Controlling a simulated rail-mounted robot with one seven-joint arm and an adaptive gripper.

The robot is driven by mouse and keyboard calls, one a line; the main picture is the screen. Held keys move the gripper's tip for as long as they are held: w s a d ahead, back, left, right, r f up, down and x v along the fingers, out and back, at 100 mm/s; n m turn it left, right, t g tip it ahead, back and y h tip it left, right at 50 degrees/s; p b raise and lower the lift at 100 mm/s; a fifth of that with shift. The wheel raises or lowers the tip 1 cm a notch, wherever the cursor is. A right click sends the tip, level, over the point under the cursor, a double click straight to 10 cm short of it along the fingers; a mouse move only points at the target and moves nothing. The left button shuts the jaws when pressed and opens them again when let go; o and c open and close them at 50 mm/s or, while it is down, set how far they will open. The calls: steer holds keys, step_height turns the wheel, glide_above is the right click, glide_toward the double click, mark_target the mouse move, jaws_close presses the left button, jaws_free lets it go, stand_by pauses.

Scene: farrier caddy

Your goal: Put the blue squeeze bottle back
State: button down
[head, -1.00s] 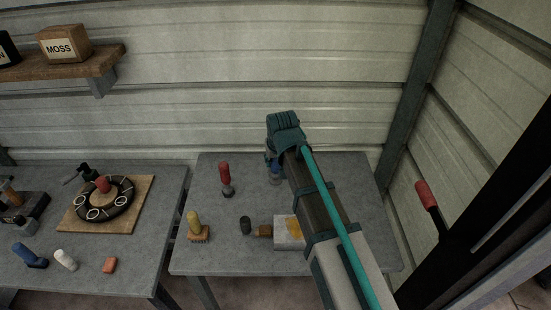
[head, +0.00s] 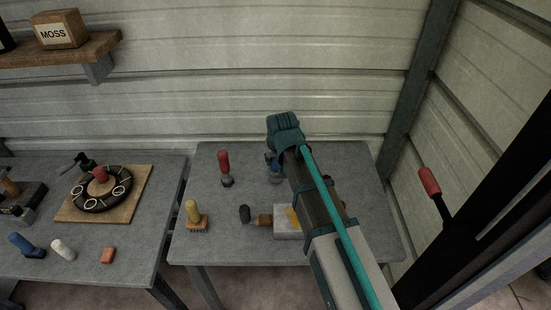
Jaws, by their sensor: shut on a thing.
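My gripper (head: 273,160) is above the back middle of the right-hand grey table (head: 345,165), in the head view. It points down and is shut on a small blue thing (head: 276,176), which looks like the blue squeeze bottle. My wrist and forearm hide much of it. I cannot tell whether its base touches the table top.
The left table holds a dark ring (head: 124,186) on a board and a blue-handled item (head: 24,245).

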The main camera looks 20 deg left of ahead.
steer(key=shift+f, duration=0.5)
steer(key=c, duration=0.7)
jaws_free()
steer(key=shift+r, duration=0.1)
steer(key=v, duration=1.2)
